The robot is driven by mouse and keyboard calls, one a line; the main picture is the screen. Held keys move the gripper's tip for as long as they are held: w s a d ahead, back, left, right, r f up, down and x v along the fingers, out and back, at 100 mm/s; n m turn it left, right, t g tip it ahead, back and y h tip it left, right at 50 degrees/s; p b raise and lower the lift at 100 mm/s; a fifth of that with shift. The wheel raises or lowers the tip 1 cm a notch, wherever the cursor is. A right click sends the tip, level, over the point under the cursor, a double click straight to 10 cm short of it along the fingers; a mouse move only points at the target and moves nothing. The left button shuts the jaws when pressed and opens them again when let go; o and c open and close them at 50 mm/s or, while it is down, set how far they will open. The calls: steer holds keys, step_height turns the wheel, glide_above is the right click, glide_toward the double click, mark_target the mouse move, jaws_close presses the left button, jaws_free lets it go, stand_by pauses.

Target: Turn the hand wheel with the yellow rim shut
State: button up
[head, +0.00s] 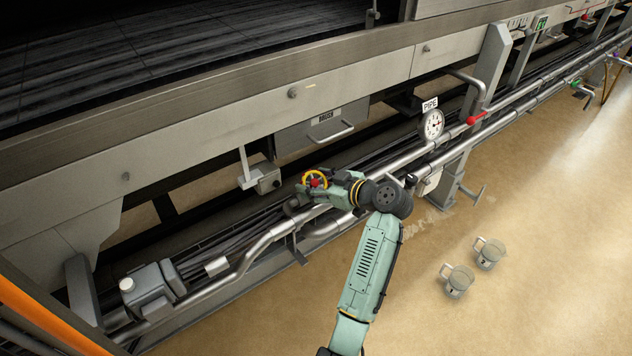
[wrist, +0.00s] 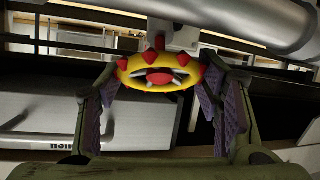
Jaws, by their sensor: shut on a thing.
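The hand wheel with the yellow rim (head: 319,176) sits on the pipework at the middle of the head view. In the wrist view the wheel (wrist: 133,65) has a yellow rim, red knobs around it and a red hub. My gripper (head: 310,183) reaches it from the right in the head view. In the wrist view my gripper (wrist: 158,85) has one finger at each side of the wheel, shut on its rim.
Silver pipes (head: 265,243) run diagonally past the wheel. A gauge (head: 432,124) under a "PIPE" sign and a red-handled lever (head: 477,118) are to the right. Two jugs (head: 458,280) (head: 490,252) stand on the open floor at the lower right.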

steer(key=shift+m, duration=0.3)
steer(key=m+t+h+p, duration=0.1)
steer(key=m, duration=0.1)
steer(key=m+t+h+p, duration=0.1)
steer(key=m+h, duration=0.1)
steer(key=m, duration=0.1)
steer(key=shift+a+r+m+t+p, duration=0.1)
steer(key=shift+r+m+t+p, duration=0.1)
steer(key=shift+m+t+p, duration=0.1)
steer(key=m+h+p, duration=0.2)
steer(key=m+t+h+p, duration=0.1)
steer(key=m+p, duration=0.2)
steer(key=shift+a+r+h, duration=0.1)
steer(key=shift+r+h, duration=0.1)
steer(key=shift+h, duration=0.2)
steer(key=m+h+p, duration=0.2)
steer(key=m+p, duration=0.1)
steer(key=shift+f+m+g+h+p, duration=0.15)
steer(key=shift+m+g+h+p, duration=0.2)
steer(key=shift+m+h, duration=0.55)
steer(key=shift+f+m+g+h+p, duration=0.2)
steer(key=shift+m+h+p, duration=0.25)
steer(key=shift+m, duration=0.85)
steer(key=shift+g, duration=0.25)
steer(key=o, duration=1.2)
steer(key=shift+c, duration=0.2)
steer(key=shift+f, duration=0.1)
